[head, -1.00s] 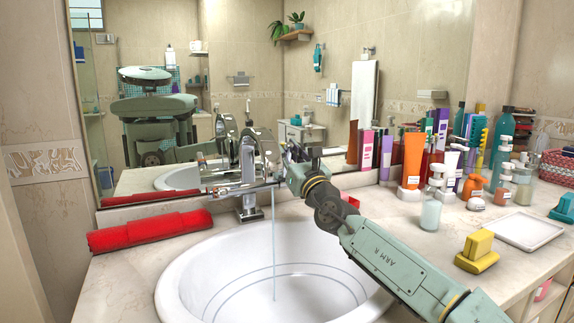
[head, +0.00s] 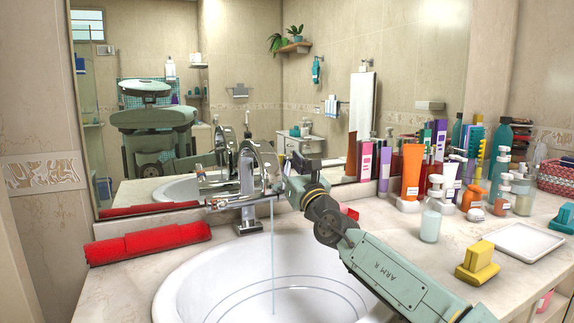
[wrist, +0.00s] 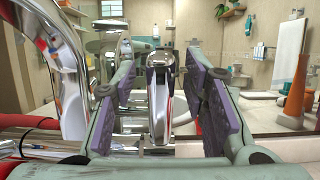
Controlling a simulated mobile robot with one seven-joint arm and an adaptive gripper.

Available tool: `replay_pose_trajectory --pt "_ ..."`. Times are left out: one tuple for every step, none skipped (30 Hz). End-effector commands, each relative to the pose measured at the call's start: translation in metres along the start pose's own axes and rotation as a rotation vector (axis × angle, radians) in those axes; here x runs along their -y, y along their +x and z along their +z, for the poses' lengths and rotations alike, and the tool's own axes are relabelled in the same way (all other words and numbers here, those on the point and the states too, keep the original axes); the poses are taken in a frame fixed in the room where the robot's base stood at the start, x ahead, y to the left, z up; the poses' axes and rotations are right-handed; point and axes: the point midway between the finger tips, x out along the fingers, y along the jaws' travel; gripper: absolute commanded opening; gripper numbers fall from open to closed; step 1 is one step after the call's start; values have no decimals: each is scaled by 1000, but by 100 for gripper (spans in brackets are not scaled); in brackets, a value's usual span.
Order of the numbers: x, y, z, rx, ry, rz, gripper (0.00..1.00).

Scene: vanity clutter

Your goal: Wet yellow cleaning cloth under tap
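The chrome tap (head: 246,190) stands at the back of the white sink (head: 180,290), and a thin stream of water (head: 273,260) runs from it into the basin. My gripper (head: 285,165) is just right of the tap at lever height. In the wrist view my gripper (wrist: 168,95) has its purple-padded fingers apart, with the chrome tap lever (wrist: 162,88) between them and gaps visible on both sides. A yellow block-like item (head: 478,264) lies on the counter at right, possibly the yellow cloth; its material is unclear. My gripper is far from it.
A rolled red towel (head: 150,243) lies left of the sink. A white tray (head: 525,242) is behind and right of the yellow item. Several bottles and tubes, including an orange tube (head: 412,172), crowd the back right. The mirror (head: 240,60) stands behind the tap.

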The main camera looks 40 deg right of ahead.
Motion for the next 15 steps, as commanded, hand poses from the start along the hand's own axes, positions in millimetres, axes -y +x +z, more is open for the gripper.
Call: replay_pose_trajectory --pt "1 -5 0 0 0 -1 40" --pt "1 -8 0 0 0 -2 40" --pt "2 -14 0 0 0 -2 40" --pt "2 -19 0 0 1 -2 40" --pt "2 -24 0 0 1 -3 40" --pt "2 -32 0 0 2 -3 40" --pt "2 -37 0 0 1 -3 40" --pt "2 -42 0 0 1 -3 40" --pt "1 -49 0 0 1 -2 40" --pt "1 -53 0 1 2 -2 40" --pt "1 -57 0 0 2 -2 40" --pt "1 -62 0 0 3 -2 40" --pt "1 -65 0 0 2 -1 40" --pt "1 -68 0 1 2 -1 40" --pt "1 -70 0 1 1 -1 40"
